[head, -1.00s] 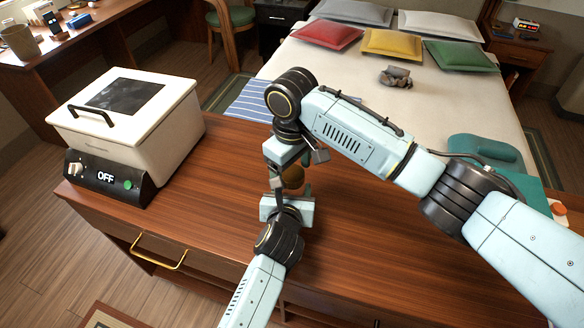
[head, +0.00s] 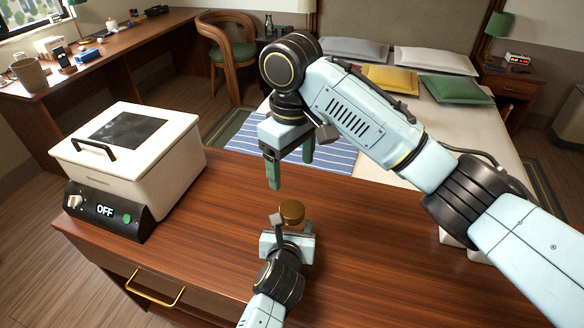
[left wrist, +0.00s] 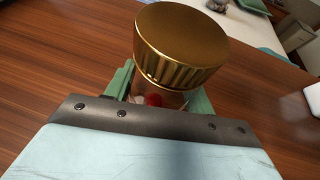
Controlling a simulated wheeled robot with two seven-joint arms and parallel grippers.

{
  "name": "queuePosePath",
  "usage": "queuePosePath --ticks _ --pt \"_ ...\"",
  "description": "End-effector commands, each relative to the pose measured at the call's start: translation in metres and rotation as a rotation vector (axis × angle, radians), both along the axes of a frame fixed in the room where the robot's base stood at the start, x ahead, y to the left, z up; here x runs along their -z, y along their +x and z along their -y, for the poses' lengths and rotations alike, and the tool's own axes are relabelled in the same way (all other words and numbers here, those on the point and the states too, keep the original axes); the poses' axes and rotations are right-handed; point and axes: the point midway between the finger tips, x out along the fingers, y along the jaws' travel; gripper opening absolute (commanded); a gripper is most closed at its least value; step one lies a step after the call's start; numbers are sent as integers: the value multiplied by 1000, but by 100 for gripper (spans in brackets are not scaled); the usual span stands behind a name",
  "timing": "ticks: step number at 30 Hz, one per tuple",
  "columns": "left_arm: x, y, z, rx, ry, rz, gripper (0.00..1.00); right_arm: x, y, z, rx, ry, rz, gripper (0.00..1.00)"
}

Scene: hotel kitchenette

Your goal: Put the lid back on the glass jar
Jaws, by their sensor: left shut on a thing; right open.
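The gold ribbed lid (head: 292,211) sits on top of the glass jar, and it also shows large in the left wrist view (left wrist: 183,42). Under it, a short strip of the glass jar (left wrist: 160,98) shows something red inside; the rest of the jar is hidden. I cannot tell how tightly the lid sits. My left gripper (head: 289,236) is shut on the jar, with green fingers on both sides of it. My right gripper (head: 291,170) is open and empty above and behind the lid, its green fingers apart and clear of it.
A white cooker (head: 130,160) with a black control panel reading OFF stands on the wooden counter (head: 205,225) at the left. The counter is bare around the jar. A bed (head: 430,140) with pillows lies behind, and a white object (head: 458,240) is partly hidden under my right arm.

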Motion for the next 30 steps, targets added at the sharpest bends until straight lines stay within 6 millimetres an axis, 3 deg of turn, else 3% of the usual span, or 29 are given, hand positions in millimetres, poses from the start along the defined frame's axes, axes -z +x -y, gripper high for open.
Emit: queuePosePath --ticks 3,4,9,20,25,30 --pt "0 0 0 0 0 0 0 0 0 0 0 0 0 74" --pt "0 0 0 0 0 0 55 0 0 0 0 0 0 74" --pt "0 0 0 0 0 0 77 1 0 0 0 0 0 74" --pt "-1 -4 -1 0 0 -1 79 -1 0 0 0 0 0 74" --pt "-12 -26 -4 0 0 -1 79 -9 0 0 0 0 0 74" --pt "-26 -63 -9 0 0 -2 79 -17 0 0 0 0 0 74"
